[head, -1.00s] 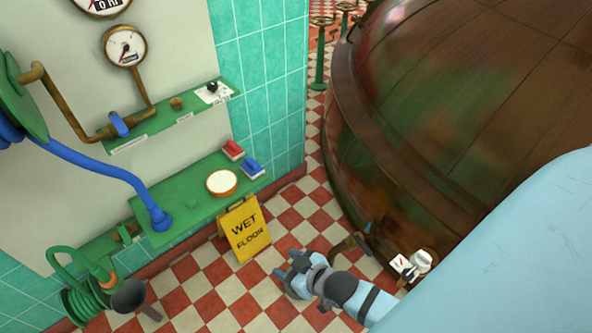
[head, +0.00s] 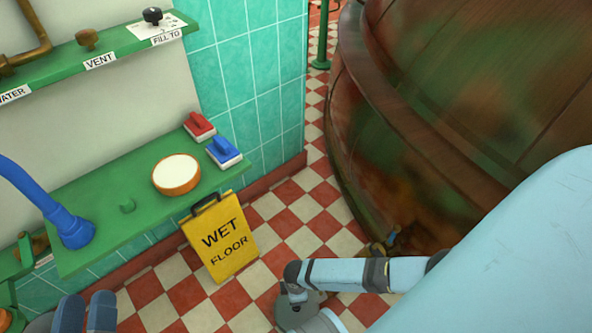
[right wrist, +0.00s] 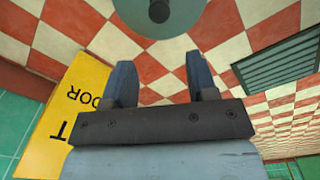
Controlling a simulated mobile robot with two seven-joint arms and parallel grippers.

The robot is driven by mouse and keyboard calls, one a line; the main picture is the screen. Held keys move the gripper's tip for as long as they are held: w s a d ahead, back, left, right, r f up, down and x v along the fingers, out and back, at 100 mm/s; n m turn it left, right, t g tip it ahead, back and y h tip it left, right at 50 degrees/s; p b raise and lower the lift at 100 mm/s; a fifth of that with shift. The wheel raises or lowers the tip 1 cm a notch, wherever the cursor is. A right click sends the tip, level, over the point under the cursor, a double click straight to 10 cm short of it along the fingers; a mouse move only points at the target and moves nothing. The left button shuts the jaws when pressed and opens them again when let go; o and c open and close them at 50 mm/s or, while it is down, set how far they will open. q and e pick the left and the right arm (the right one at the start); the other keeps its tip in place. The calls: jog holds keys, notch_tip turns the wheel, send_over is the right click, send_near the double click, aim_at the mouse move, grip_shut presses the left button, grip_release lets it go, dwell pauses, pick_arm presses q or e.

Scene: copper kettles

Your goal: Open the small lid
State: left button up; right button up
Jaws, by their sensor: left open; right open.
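The large copper kettle (head: 455,110) fills the right of the head view, with its curved side and seams showing. I cannot make out a small lid on it; its top is cut off and my pale blue arm covers part of it. My left gripper (head: 85,312) shows only as two blue fingertips at the bottom left edge of the head view, apart and empty. My right gripper (right wrist: 163,85) shows in the right wrist view with its two fingers apart over the tiled floor, nothing between them.
A yellow wet floor sign (head: 220,240) stands below the green shelf (head: 105,200). The shelf holds a round cream-topped tub (head: 176,174), a red brush (head: 199,126) and a blue brush (head: 224,152). A floor grating (right wrist: 275,68) lies right in the right wrist view. Checkered floor separates wall and kettle.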

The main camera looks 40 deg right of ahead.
jog(key=f+b, duration=0.2)
jog(key=f, duration=0.2)
jog(key=f+b, duration=0.3)
jog(key=f, duration=0.1)
jog(key=f+b, duration=0.2)
jog(key=f, duration=0.3)
jog(key=shift+d+f, duration=0.1)
jog(key=shift+d, duration=0.15)
pick_arm(q)
notch_tip(320, 180, down, 9)
jog(key=w+m+g+b, duration=0.1)
jog(key=m+g, duration=0.1)
jog(key=shift+r+g, duration=0.2)
jog(key=shift+g, duration=0.1)
pick_arm(e)
jog(key=shift+f, duration=0.55)
pick_arm(q)
jog(key=shift+w, duration=0.1)
pick_arm(e)
jog(key=shift+c, duration=0.2)
grip_shut()
jog(key=shift+s, duration=0.1)
